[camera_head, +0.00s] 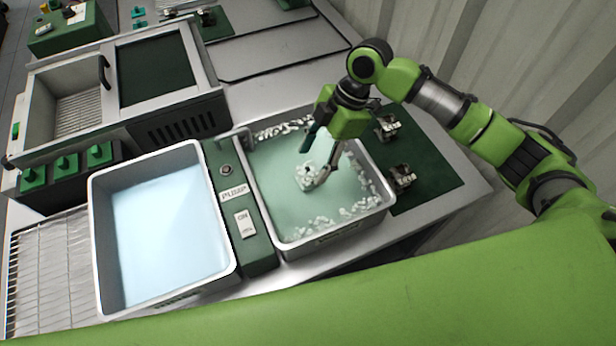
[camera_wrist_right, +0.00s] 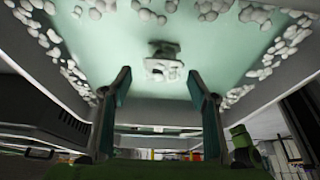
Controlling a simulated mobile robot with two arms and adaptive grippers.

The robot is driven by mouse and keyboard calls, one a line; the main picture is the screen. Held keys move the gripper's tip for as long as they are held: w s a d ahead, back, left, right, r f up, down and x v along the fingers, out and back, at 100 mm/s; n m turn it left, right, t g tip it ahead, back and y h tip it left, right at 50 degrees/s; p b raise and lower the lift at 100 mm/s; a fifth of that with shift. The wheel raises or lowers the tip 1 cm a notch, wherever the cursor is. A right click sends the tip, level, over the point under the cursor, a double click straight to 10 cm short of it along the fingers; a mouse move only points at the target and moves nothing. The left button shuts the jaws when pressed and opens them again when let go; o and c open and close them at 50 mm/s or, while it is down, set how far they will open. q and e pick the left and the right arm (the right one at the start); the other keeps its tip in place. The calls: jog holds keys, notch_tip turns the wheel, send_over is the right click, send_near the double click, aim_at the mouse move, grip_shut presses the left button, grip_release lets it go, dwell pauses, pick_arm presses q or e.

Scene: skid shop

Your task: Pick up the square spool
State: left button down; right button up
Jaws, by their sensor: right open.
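A small blocky part with a dark hole, which looks like the square spool (camera_head: 305,182), sits in the right-hand basin's pale green liquid with white foam on or around it. It also shows in the right wrist view (camera_wrist_right: 163,68), ahead of the fingers and roughly centred between them. My right gripper (camera_head: 315,165) reaches down into the basin with its fingers apart, close to the part. In the right wrist view the open fingers (camera_wrist_right: 160,85) have nothing between them. Part of the spool's outline is hidden by foam. My left gripper is not in view.
The basin (camera_head: 318,239) has raised metal walls and white foam along its edges. Two metal parts (camera_head: 388,127) (camera_head: 402,178) stand on a green mat (camera_head: 430,160) to its right. A pump panel (camera_head: 240,215) separates it from a basin of pale blue liquid (camera_head: 232,255).

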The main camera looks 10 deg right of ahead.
aim_at(308, 173)
jog(key=shift+s+x, duration=0.2)
jog(key=shift+x, duration=0.95)
jog(key=shift+p+x, duration=0.3)
jog(key=shift+x, duration=0.85)
jog(key=shift+f, duration=0.25)
jog(key=shift+c, duration=0.3)
jog(key=c, duration=1.3)
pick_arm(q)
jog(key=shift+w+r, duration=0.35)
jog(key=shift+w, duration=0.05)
